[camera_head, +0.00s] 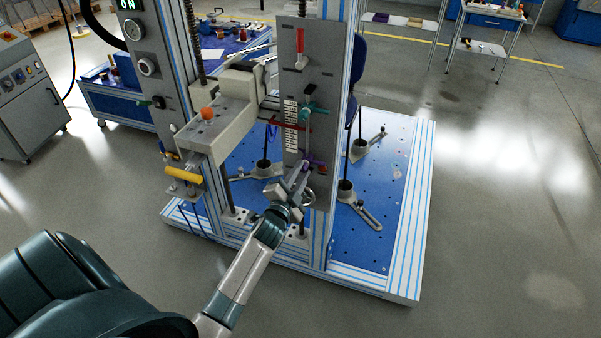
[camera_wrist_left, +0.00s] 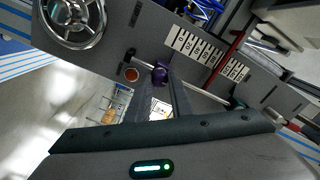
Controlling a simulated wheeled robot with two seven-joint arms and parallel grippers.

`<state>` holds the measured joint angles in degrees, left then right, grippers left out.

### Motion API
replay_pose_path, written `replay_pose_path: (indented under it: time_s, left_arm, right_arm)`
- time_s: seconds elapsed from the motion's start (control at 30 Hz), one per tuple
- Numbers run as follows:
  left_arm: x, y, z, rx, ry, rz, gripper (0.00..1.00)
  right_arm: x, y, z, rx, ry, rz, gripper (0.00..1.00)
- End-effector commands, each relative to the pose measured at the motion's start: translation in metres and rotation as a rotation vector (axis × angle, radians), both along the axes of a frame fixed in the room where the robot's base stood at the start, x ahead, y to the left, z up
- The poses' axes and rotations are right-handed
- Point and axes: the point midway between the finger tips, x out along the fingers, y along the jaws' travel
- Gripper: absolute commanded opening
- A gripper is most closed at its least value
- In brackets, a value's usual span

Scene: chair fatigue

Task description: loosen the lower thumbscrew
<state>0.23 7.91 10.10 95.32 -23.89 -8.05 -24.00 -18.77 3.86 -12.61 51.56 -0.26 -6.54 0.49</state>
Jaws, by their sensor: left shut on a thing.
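The lower thumbscrew (camera_wrist_left: 159,73) is a small purple knob on a rod along the grey panel (camera_wrist_left: 120,42). In the head view the purple lower thumbscrew (camera_head: 318,166) sits low on the upright panel (camera_head: 298,75). My left gripper (camera_head: 308,168) reaches up to it from below, and its fingertips (camera_wrist_left: 161,80) are shut on the knob, partly covering it. A teal upper thumbscrew (camera_head: 308,111) sits higher on the same panel. My right gripper is in neither view.
A handwheel (camera_wrist_left: 73,18) is close beside the knob. A red lever (camera_head: 300,40) is at the panel's top. A scale strip (camera_head: 291,125) runs along it. A blue base plate (camera_head: 385,165) with clamped feet lies behind. Open floor is at the right.

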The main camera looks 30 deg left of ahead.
Motion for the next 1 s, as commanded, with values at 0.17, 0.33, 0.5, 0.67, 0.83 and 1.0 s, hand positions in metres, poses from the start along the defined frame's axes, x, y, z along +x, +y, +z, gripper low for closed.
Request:
replay_pose_path:
  time_s: [0.17, 0.33, 0.5, 0.67, 0.83, 1.0]
  left_arm:
    - [0.000, 0.000, 0.000, -0.003, -0.001, 0.000, 0.00]
    - [0.000, 0.000, 0.000, -0.002, 0.000, 0.001, 0.24]
    - [0.000, 0.000, 0.000, -0.002, 0.000, 0.001, 0.39]
    - [0.000, 0.000, 0.000, -0.001, 0.000, 0.000, 0.39]
    - [-0.004, -0.001, -0.001, -0.001, 0.001, 0.000, 0.39]
    - [-0.017, -0.004, -0.002, -0.001, 0.001, 0.000, 0.39]
  right_arm:
    - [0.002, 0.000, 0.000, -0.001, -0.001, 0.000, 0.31]
    - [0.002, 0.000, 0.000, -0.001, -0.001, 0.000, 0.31]
    - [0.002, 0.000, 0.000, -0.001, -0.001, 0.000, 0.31]
    - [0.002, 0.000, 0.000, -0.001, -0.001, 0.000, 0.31]
    - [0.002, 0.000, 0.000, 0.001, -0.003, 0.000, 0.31]
    - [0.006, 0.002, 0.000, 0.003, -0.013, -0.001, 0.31]
